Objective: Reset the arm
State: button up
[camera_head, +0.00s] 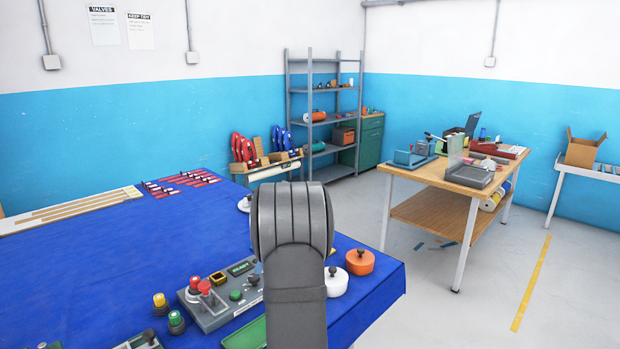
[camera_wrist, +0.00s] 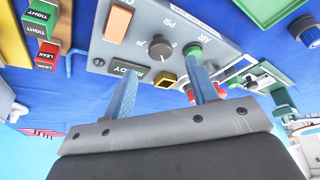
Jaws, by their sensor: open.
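My gripper (camera_wrist: 165,76) shows in the wrist view as two blue fingers, spread apart with nothing between them. The fingers point toward a grey control box (camera_wrist: 145,28) with a black knob, a READY display and coloured buttons. I cannot tell whether the fingertips touch it. In the head view, my dark grey arm stands in the middle of the picture and hides most of my gripper. The control box (camera_head: 215,310) also shows there, on the blue-covered table (camera_head: 110,262), left of my arm.
A white lidded pot (camera_head: 336,284) and an orange one (camera_head: 360,263) stand right of my arm near the table edge. Yellow-topped (camera_head: 160,304) and green-topped (camera_head: 176,322) pieces stand left of the box. The table's left middle is clear.

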jog(key=v, duration=0.6)
jog(key=shift+r, duration=0.1)
jog(key=shift+c, duration=0.2)
dwell(1.0)
